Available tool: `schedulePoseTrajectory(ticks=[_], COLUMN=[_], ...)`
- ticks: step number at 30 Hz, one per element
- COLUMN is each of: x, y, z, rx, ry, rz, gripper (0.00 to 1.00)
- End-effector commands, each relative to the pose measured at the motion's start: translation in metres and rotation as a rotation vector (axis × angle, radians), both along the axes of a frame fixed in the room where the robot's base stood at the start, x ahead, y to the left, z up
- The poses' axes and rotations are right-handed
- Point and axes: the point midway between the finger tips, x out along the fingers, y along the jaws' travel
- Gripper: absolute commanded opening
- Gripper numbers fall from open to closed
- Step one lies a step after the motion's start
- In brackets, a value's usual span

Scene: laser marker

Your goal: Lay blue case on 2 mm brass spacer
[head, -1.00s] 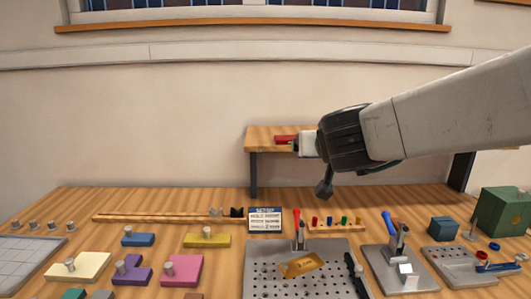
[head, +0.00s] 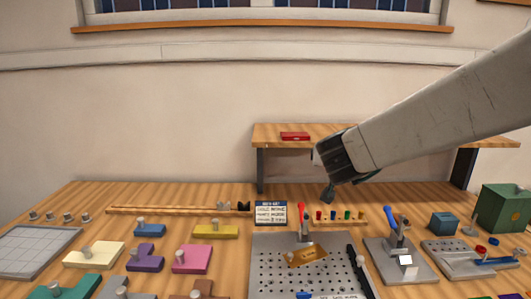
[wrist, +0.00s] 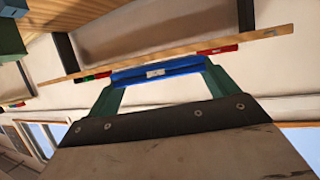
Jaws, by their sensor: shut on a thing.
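The blue case (wrist: 185,68) is held between the green fingers of my gripper (wrist: 157,73), seen in the wrist view. It spans the gap between the fingertips, with a small light patch at its middle. In the head view my arm hides the gripper's fingers and the case, in front of the wooden shelf (head: 285,130). A brass-coloured plate (head: 310,256) lies tilted on the perforated grey plate (head: 275,284), by a red-handled clamp. I cannot tell whether it is the 2 mm spacer; no other brass spacer is clear.
A red case (head: 295,136) lies on the shelf's left part. A blue-handled clamp (head: 395,235), a blue cube (head: 443,223) and a green box (head: 503,208) stand at the right. Coloured knobbed blocks crowd the left bench.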

Motion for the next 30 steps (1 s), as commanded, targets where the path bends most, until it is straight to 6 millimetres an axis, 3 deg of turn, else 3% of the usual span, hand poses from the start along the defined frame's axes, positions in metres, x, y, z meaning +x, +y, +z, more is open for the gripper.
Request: schedulePoseTrajectory(ticks=[7, 12, 15, 21, 30], x=[0.037, 0.048, 0.049, 0.048, 0.048], y=[-0.032, -0.057, -0.069, -0.084, -0.087], z=[-0.089, -0.154, -0.18, -0.202, -0.201], rx=[-0.006, -0.003, -0.001, 0.001, 0.001], ry=[0.014, 0.012, 0.008, 0.002, 0.0], rz=[-0.022, -0.015, -0.02, -0.047, -0.051], gripper=[0.63, 0.63, 0.63, 0.63, 0.63])
